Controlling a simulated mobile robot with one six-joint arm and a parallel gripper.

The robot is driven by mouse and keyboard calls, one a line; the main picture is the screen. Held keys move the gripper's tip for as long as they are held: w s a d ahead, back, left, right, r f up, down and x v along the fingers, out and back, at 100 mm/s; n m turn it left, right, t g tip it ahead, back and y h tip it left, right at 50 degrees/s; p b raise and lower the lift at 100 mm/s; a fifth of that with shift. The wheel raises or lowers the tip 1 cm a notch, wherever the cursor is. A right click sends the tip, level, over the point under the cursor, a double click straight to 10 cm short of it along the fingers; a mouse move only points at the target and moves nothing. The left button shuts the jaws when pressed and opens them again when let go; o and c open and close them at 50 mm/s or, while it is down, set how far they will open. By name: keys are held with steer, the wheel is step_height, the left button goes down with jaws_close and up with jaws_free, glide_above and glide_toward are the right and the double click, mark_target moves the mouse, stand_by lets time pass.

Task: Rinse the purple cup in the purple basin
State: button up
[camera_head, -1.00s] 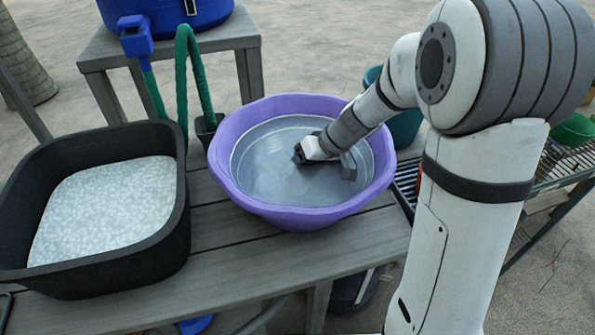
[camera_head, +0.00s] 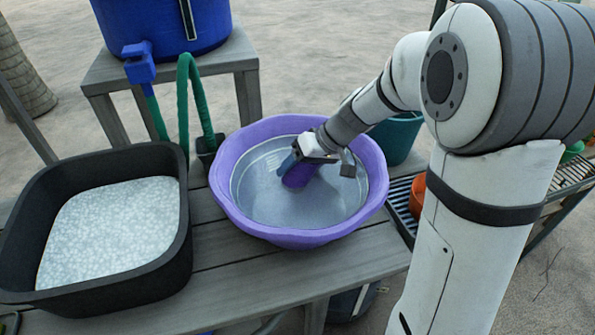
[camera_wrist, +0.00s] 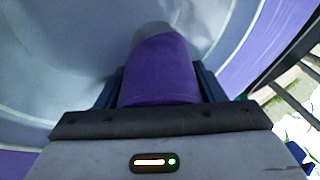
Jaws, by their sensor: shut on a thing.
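The purple basin (camera_head: 228,203) stands on the wooden table with greyish water in it. My gripper (camera_head: 298,166) reaches into the basin from the upper right. It is shut on the purple cup (camera_head: 299,177), which is tilted with its lower end at or in the water. In the wrist view the purple cup (camera_wrist: 160,72) sits between the fingers, and its far end looks greyish and blurred, as if under water. The basin's purple rim (camera_wrist: 262,45) shows at the right of the wrist view.
A black tub (camera_head: 180,235) with pale, bubbly contents stands left of the basin. A blue barrel (camera_head: 160,25) with a blue tap and green hose stands behind. A teal bucket (camera_head: 400,135), an orange pot (camera_head: 417,195) and a slatted rack lie to the right, behind my arm.

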step_height(320, 180, up, 13)
steer(key=p, duration=0.7)
steer(key=shift+r, duration=0.15)
stand_by(1.2)
